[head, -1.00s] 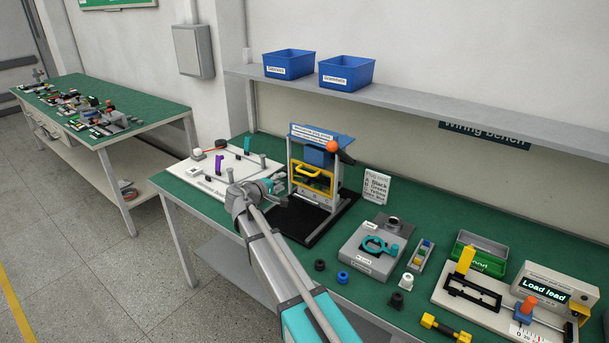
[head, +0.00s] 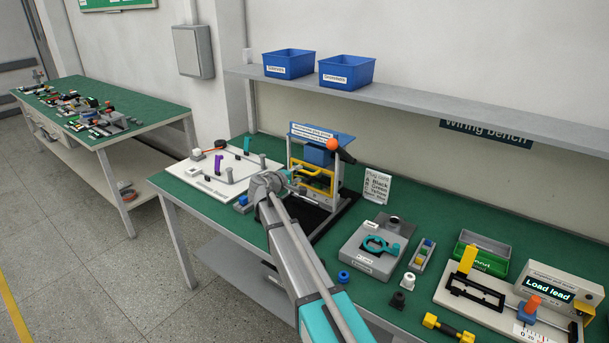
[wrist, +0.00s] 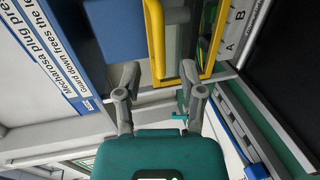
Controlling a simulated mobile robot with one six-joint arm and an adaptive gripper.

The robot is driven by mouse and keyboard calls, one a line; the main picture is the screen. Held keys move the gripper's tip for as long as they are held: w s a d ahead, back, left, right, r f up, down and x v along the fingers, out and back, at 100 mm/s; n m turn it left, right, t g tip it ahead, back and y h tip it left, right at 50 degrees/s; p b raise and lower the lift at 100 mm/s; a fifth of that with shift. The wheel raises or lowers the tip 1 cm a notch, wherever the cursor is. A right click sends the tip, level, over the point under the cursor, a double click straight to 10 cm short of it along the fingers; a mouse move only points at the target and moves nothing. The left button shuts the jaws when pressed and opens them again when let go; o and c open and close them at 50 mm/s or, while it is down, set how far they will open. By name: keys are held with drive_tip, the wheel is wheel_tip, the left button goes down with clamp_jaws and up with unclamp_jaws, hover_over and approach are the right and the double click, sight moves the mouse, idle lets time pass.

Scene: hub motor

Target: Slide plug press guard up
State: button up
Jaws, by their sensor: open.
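The plug press (head: 322,160) stands on the green bench with a blue sign on top and an orange ball knob. Its guard is a yellow frame (head: 316,178) at the front, partly hidden by my arm in the head view. In the wrist view the yellow guard (wrist: 158,40) shows its bars just beyond my fingertips. My gripper (wrist: 160,80) is open, with its two fingers apart on either side of the guard's near bar end. I cannot tell whether a finger touches it. In the head view my gripper (head: 290,184) is in front of the press.
A white board (head: 225,168) with pegs lies left of the press. A grey fixture (head: 375,250) with a teal ring, a plug card (head: 377,187) and several loose parts are to the right. Blue bins (head: 346,72) sit on the shelf above.

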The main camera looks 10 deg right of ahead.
sight(304, 171)
drive_tip(key=shift+b+x, duration=0.35)
drive_tip(key=shift+x, duration=1.9)
clamp_jaws()
